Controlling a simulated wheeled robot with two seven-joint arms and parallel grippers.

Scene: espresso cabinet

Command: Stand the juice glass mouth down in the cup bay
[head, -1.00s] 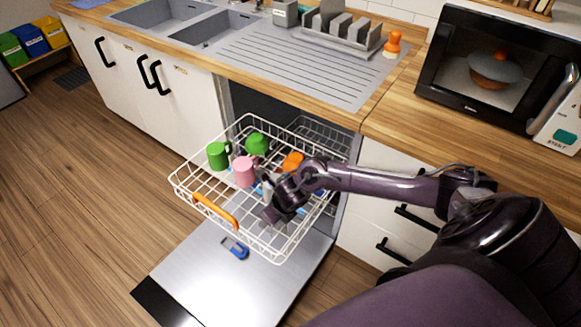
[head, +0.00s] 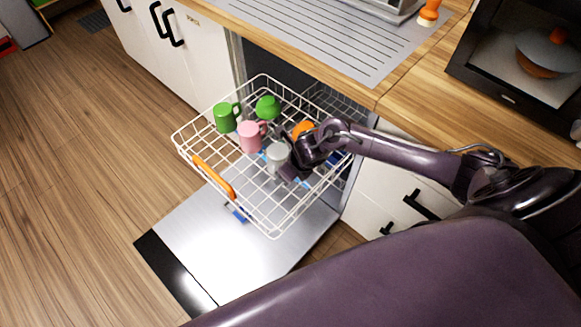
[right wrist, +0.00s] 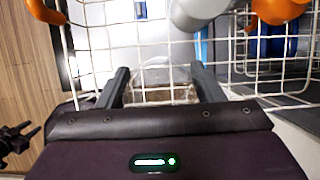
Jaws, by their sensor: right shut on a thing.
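The juice glass (right wrist: 158,75) is clear and hard to make out. In the right wrist view it shows between the two fingers of my right gripper (right wrist: 163,80), which is shut on it. In the head view my right gripper (head: 290,173) is low over the right part of the pulled-out white wire rack (head: 183,150), beside a grey cup (head: 277,155); the glass cannot be made out there. Whether the glass touches the wires, and which way its mouth points, I cannot tell. Blue strips (head: 304,183) lie in the rack near the gripper.
A pink mug (head: 250,138), a green mug (head: 226,117), another green piece (head: 267,107) and an orange piece (head: 303,129) stand in the rack. The rack has an orange handle (head: 212,177). Below is the open door (head: 240,265) with a blue item (head: 237,213). A counter edge (head: 330,85) runs behind.

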